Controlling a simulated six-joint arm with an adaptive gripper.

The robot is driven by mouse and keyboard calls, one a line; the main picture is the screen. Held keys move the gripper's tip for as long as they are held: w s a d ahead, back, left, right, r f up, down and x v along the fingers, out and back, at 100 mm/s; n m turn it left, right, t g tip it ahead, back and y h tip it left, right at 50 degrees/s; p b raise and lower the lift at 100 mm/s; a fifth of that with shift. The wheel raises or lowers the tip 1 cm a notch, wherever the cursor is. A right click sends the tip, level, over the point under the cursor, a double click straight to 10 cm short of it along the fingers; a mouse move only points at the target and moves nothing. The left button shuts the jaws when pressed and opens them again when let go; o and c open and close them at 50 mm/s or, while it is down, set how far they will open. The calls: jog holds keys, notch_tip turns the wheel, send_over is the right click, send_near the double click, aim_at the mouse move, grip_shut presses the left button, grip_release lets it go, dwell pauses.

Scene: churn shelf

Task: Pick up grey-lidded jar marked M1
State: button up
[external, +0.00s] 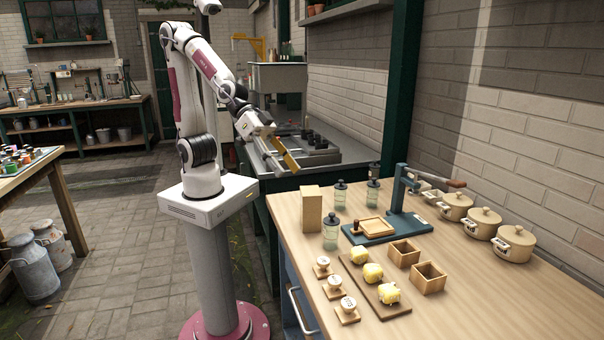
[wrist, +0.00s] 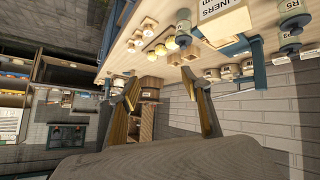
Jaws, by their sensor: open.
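Several pale glass jars with dark grey lids stand on the wooden bench in the external view: a front one (external: 331,232), one behind it (external: 340,195) and others farther back (external: 373,192). Their marks are too small to read, so I cannot tell which is M1. In the wrist view, which looks upside down, jars show at the top centre (wrist: 184,28) and at the right (wrist: 290,25). My gripper (external: 286,156) is open and empty, raised beyond the bench's far left end and well apart from the jars. Its two fingers also show in the wrist view (wrist: 160,76).
A tan box (external: 311,210) stands close left of the front jars. A blue press (external: 395,200) stands right of them. Wooden boxes (external: 428,278), a board with yellow lumps (external: 373,272), stamps (external: 348,306) and lidded pots (external: 484,222) occupy the bench. Its front right is clear.

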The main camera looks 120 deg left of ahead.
jog(key=w+f+n+t+y, duration=0.1)
jog(key=w+f+t+y, duration=0.15)
jog(key=w, duration=0.35)
jog(key=n+y, duration=0.2)
jog(key=y, duration=0.2)
send_over(331, 227)
jog(key=s+a, duration=0.1)
jog(key=s, duration=0.2)
notch_tip(331, 227, down, 7)
jog(key=shift+s+t, duration=0.15)
jog(key=shift+t, duration=0.2)
jog(key=shift+r, duration=0.1)
jog(key=shift+f, duration=1.95)
jog(key=shift+f, duration=0.15)
jog(key=shift+f, duration=1.45)
jog(key=shift+x, duration=1.55)
